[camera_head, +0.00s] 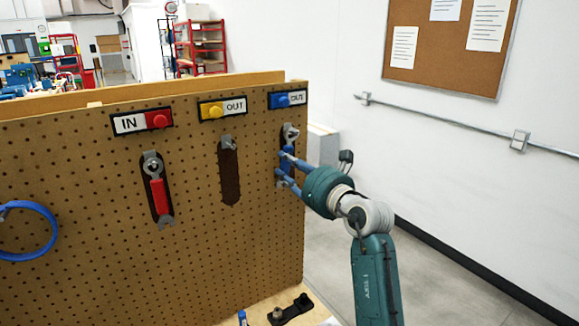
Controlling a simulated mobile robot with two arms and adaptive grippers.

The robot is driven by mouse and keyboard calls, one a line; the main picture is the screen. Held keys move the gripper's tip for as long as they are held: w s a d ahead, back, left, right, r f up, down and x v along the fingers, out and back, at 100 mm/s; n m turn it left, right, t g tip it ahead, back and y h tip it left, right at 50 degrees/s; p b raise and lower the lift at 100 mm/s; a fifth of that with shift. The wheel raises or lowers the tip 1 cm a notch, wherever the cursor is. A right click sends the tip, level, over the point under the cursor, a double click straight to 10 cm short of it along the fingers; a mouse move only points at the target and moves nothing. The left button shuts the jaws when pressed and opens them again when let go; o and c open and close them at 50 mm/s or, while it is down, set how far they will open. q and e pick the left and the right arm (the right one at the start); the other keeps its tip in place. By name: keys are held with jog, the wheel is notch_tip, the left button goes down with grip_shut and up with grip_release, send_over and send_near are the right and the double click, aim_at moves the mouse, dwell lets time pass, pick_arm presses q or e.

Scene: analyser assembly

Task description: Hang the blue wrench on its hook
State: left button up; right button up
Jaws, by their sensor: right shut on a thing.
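The blue wrench (290,133) is upright at the right end of the pegboard, under the blue label sign (287,99). Its grey metal head shows at the hook there; most of its handle is hidden behind my gripper. My right gripper (283,169) comes in from the right and is shut on the wrench's handle, close to the board. Whether the head's hole is around the hook or only in front of it I cannot tell. My left gripper is not in view.
A red wrench (158,195) hangs under the red IN sign (142,121). The dark outline under the yellow OUT sign (223,108) holds no wrench, and its hook (227,141) is bare. A blue ring (30,231) is at the far left. A dark bracket (290,311) lies on the ledge below.

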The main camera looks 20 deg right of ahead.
jog(key=o, duration=1.3)
jog(key=shift+s+d+f, duration=0.1)
jog(key=shift+s, duration=0.5)
jog(key=s, duration=0.3)
jog(key=s+d, duration=0.1)
jog(key=s, duration=0.7)
jog(key=shift+d, duration=0.2)
